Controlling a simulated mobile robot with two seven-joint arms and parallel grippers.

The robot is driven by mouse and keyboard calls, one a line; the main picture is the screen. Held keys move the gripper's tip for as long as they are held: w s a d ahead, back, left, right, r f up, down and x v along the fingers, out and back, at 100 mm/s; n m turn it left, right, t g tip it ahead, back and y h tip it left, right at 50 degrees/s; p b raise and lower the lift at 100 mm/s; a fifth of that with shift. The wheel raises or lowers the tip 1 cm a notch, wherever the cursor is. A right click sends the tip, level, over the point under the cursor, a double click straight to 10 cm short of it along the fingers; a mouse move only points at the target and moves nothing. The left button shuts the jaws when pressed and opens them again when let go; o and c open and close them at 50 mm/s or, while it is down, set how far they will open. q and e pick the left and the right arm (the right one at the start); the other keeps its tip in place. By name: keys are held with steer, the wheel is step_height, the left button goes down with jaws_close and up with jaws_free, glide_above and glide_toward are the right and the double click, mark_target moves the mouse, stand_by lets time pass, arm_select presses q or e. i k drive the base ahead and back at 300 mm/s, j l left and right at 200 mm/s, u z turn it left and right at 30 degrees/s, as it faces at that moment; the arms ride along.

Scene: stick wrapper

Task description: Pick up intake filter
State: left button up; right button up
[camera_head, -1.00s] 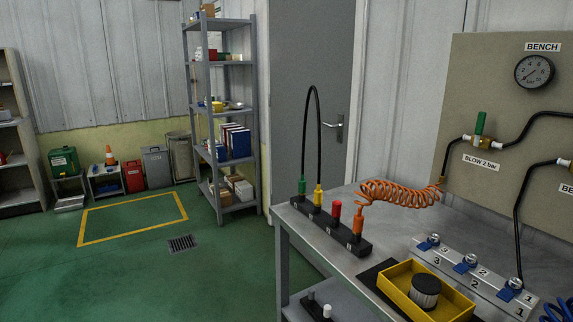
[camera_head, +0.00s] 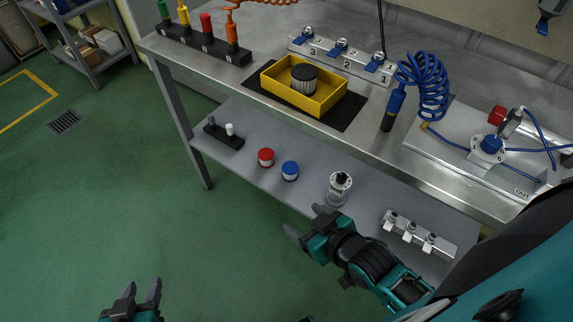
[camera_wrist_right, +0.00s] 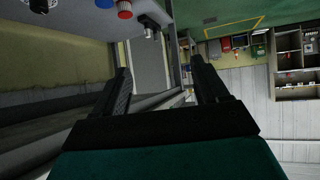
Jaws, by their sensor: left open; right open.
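The intake filter, a short pleated cylinder with a dark top (camera_head: 303,78), stands upright in a yellow tray (camera_head: 322,107) on the bench. My right gripper (camera_head: 306,224) is open and empty, in front of the lower shelf and well below the filter. The right wrist view shows its two fingers spread (camera_wrist_right: 163,85) with nothing between them; the filter is not in that view. My left gripper (camera_head: 143,292) is open and empty over the green floor at the bottom left, far from the bench.
The tray sits on a black mat (camera_head: 351,118). Behind it is a numbered block (camera_head: 343,61); a blue coiled hose with a nozzle (camera_head: 395,104) hangs to its right. The lower shelf (camera_head: 265,133) holds red and blue caps (camera_head: 290,170) and a clear-bodied part (camera_head: 340,187).

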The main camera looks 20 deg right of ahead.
mark_target(290, 170)
steer(key=i+j, duration=0.6)
steer(key=i+j+z, duration=0.2)
steer(key=z, duration=0.2)
steer(key=i+j+z, duration=0.15)
steer(key=z, duration=0.25)
steer(key=i+z, duration=0.5)
steer(key=z, duration=0.15)
